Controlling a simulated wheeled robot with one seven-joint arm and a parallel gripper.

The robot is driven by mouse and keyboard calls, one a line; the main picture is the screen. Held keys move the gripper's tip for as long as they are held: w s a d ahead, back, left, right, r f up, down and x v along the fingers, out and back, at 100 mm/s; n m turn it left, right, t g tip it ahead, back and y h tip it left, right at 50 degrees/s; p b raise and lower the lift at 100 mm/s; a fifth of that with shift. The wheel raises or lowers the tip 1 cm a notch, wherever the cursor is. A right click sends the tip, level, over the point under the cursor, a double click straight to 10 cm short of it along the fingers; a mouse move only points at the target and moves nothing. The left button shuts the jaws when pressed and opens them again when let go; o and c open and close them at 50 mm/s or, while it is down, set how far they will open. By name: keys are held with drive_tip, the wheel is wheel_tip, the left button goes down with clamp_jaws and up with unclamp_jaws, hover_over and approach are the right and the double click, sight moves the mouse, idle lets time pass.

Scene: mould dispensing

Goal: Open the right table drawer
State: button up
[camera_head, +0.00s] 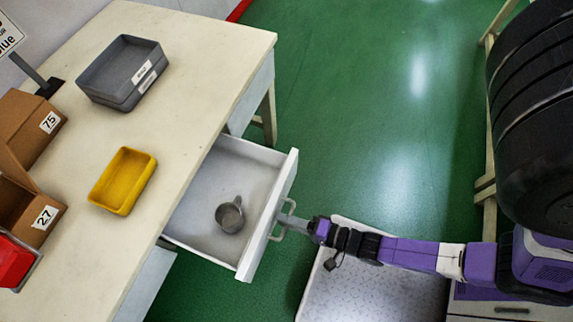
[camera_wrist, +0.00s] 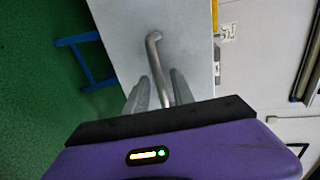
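The white table drawer (camera_head: 268,218) is pulled well out from under the table, and its inside shows from above. A small grey metal cup (camera_head: 230,216) with a handle stands in it. My gripper (camera_head: 286,217) is at the bar handle (camera_head: 277,236) on the drawer's front. In the wrist view, my gripper (camera_wrist: 164,86) has one finger on each side of the metal handle (camera_wrist: 154,45), close against it. It looks shut on the handle.
On the cream tabletop (camera_head: 190,60) stand a grey bin (camera_head: 122,75), a yellow tray (camera_head: 122,180), cardboard boxes (camera_head: 32,135) and a red container (camera_head: 12,262). Green floor (camera_head: 350,110) lies clear between.

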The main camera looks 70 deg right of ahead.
drive_tip(key=shift+s, duration=0.1)
drive_tip(key=b+v, duration=0.1)
drive_tip(key=v, duration=0.6)
drive_tip(key=shift+s, duration=0.3)
drive_tip(key=shift+w+r, duration=0.1)
drive_tip(key=shift+p+x, duration=0.5)
drive_tip(key=shift+x, duration=3.45)
